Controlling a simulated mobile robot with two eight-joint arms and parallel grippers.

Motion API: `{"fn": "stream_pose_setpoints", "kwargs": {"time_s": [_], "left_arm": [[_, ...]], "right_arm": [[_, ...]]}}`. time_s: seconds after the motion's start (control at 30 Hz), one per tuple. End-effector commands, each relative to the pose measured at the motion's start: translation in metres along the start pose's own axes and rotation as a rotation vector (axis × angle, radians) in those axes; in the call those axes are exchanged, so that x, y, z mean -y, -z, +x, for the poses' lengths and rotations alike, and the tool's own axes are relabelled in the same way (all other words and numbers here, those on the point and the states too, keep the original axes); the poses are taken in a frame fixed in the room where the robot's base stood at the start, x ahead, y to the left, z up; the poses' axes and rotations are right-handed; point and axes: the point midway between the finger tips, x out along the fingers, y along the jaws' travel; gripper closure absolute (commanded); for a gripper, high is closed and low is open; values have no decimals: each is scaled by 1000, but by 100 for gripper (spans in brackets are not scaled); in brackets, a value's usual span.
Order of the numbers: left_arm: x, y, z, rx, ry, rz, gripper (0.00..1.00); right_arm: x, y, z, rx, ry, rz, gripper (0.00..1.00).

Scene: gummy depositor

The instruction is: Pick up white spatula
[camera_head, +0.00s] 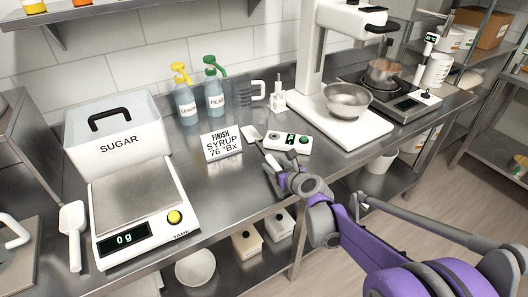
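The white spatula (251,133) lies on the steel counter between the syrup sign and a small white device with buttons. Its pale head points to the back, and its handle runs forward toward my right gripper. My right gripper (273,178) is low over the counter's front part, at or close to the near end of the handle. The wrist and fingers hide that end, so I cannot tell whether they touch it or how far apart the fingers are. My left gripper is not in view.
The white button device (288,143) sits right beside the spatula. The syrup sign (222,143) stands to its left, with pump bottles (186,102) behind. A scale (135,212), sugar bin (118,147) and white scoop (73,234) are at left. A metal bowl (347,99) stands at right.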

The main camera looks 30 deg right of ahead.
Motion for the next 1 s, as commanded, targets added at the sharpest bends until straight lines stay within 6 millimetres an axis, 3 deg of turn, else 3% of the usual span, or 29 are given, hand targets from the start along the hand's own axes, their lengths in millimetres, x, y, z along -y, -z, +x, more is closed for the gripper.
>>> {"fn": "stream_pose_setpoints", "kwargs": {"time_s": [0.03, 0.33, 0.73, 0.93, 1.0], "left_arm": [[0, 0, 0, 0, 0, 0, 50], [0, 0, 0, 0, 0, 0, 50], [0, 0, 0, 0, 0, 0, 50], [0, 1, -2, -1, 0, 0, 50], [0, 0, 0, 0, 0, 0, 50]], "right_arm": [[0, 0, 0, 0, 0, 0, 47], [0, 0, 0, 0, 0, 0, 100], [0, -1, -1, 0, 0, 0, 100], [0, -13, -6, 0, 0, 0, 100], [-11, -9, -10, -1, -3, -1, 100]]}}
